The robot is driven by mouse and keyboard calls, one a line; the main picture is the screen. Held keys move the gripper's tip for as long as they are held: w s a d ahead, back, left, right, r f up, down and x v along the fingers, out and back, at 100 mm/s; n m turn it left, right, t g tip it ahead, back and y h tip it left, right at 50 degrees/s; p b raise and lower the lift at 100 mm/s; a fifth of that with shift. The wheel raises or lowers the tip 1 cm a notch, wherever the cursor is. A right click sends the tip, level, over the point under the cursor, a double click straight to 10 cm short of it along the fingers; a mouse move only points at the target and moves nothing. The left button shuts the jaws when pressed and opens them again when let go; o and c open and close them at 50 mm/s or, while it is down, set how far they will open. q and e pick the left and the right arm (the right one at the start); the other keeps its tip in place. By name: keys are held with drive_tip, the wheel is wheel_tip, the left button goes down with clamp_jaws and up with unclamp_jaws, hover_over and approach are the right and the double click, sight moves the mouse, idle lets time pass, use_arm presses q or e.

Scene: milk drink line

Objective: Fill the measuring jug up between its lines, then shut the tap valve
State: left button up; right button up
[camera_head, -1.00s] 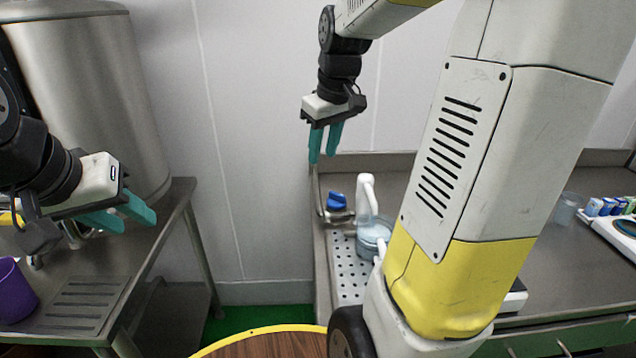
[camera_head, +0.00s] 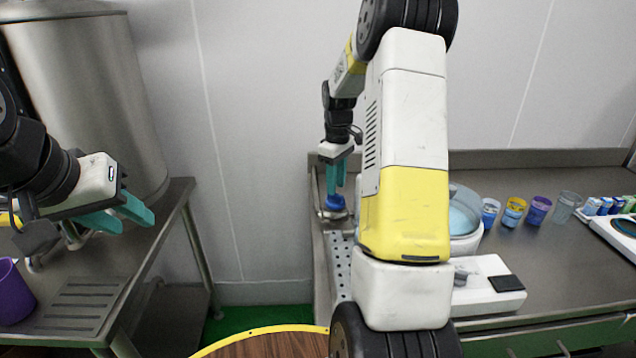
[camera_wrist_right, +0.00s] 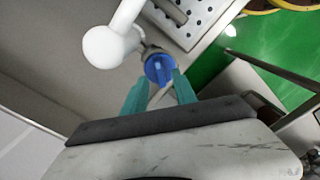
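The tap valve's blue handle (camera_head: 335,203) is at the left end of the right-hand counter. It also shows in the right wrist view (camera_wrist_right: 159,68). My right gripper (camera_head: 337,186) points down at it. In the wrist view its teal fingers (camera_wrist_right: 160,82) are apart, with the blue handle between and just beyond the tips; contact cannot be told. A white pipe with a rounded end (camera_wrist_right: 103,47) stands beside the valve. The measuring jug is hidden behind my right arm, so its level cannot be seen. My left gripper (camera_head: 132,221) is open and empty near the steel tank.
A perforated drip tray (camera_head: 341,265) lies before the valve. A white appliance with a clear bowl (camera_head: 464,215) and several cups (camera_head: 514,212) stand to the right. A purple cup (camera_head: 12,292) is on the left table. Open floor (camera_head: 230,325) separates the tables.

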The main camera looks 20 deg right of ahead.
sight(335, 199)
drive_tip(key=shift+f, duration=1.35)
clamp_jaws()
drive_tip(key=shift+m, duration=0.3)
drive_tip(key=m, duration=0.9)
drive_tip(key=shift+m, duration=0.3)
